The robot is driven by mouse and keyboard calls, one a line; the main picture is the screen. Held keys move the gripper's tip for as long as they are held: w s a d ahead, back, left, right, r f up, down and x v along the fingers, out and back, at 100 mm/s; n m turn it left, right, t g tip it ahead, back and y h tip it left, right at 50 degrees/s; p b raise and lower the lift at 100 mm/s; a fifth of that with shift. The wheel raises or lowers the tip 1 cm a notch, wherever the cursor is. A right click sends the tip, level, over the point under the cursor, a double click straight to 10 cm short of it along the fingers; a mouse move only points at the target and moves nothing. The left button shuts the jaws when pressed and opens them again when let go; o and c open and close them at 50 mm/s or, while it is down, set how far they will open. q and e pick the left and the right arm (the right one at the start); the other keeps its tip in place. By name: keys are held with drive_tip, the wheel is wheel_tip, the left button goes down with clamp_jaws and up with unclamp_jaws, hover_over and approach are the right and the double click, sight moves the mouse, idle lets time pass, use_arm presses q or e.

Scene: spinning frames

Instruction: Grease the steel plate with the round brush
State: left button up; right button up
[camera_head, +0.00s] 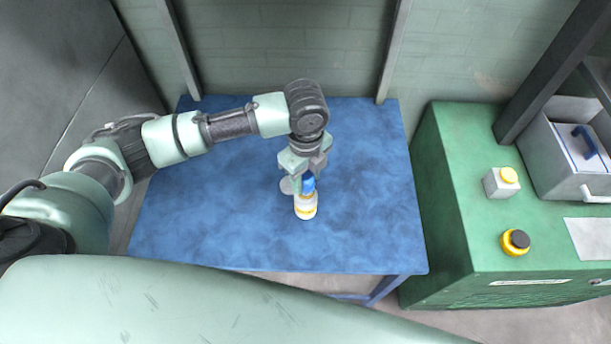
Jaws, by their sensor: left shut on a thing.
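My left gripper (305,178) is over the middle of the blue table (210,200), pointing down. It is shut on a small upright thing with a blue upper part and a white and yellow lower part (306,207). This may be the round brush, but the gripper hides part of it. I cannot tell whether its lower end touches the tabletop. A small grey round shape (288,186) shows at the left of the fingers; I cannot tell if it is the steel plate. No other plate shows clearly. My right gripper is not in view.
The rest of the tabletop is bare. A block wall (290,45) with posts is behind the table.

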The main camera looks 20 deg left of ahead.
sight(305, 174)
use_arm(q)
drive_tip(key=shift+f, duration=0.5)
idle(0.7)
idle(1.2)
drive_tip(key=shift+s+f, duration=0.1)
idle(0.6)
drive_tip(key=shift+p, duration=0.35)
wheel_tip(305, 174, up, 5)
drive_tip(key=p, duration=0.5)
drive_tip(key=shift+r+p, duration=0.2)
drive_tip(key=shift+p, duration=0.2)
drive_tip(key=shift+r+p, duration=0.85)
drive_tip(key=shift+r, duration=0.1)
drive_tip(key=shift+f, duration=0.1)
